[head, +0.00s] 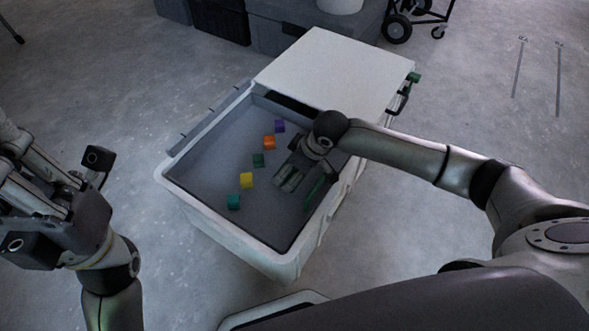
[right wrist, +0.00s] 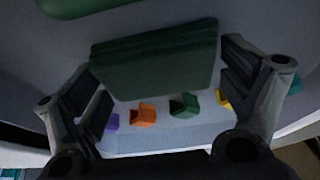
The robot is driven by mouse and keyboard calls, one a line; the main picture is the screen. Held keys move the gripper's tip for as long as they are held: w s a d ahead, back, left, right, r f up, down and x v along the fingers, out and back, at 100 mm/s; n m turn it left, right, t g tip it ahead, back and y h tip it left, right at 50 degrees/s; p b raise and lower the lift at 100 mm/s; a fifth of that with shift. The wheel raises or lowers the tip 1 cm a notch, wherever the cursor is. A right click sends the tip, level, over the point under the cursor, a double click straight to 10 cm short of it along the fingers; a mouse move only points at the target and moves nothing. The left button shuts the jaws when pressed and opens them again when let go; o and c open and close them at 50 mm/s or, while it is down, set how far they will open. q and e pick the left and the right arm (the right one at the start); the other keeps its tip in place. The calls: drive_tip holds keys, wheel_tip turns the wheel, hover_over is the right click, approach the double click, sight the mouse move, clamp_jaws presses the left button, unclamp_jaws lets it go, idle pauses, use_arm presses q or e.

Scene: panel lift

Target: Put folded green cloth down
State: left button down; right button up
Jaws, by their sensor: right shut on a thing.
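The folded green cloth (right wrist: 155,55) is a dark green flat piece between the fingers of my right gripper (right wrist: 165,88) in the right wrist view. The right gripper (head: 283,182) is shut on it, low inside the open half of a white case (head: 222,221). In the head view a narrow green piece (head: 317,190) shows by the case's right wall; I cannot tell if it is the held cloth. Another green piece (right wrist: 80,6) shows at the top edge of the wrist view. My left gripper (head: 45,190) is outside the case, its fingertips cut off or unclear.
A white lid (head: 335,70) covers the far half. Dark boxes (head: 285,30) and a wheeled cart (head: 405,22) stand behind.

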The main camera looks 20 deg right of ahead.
drive_tip(key=o, duration=0.6)
drive_tip(key=shift+f, duration=0.1)
drive_tip(key=shift+o, duration=0.2)
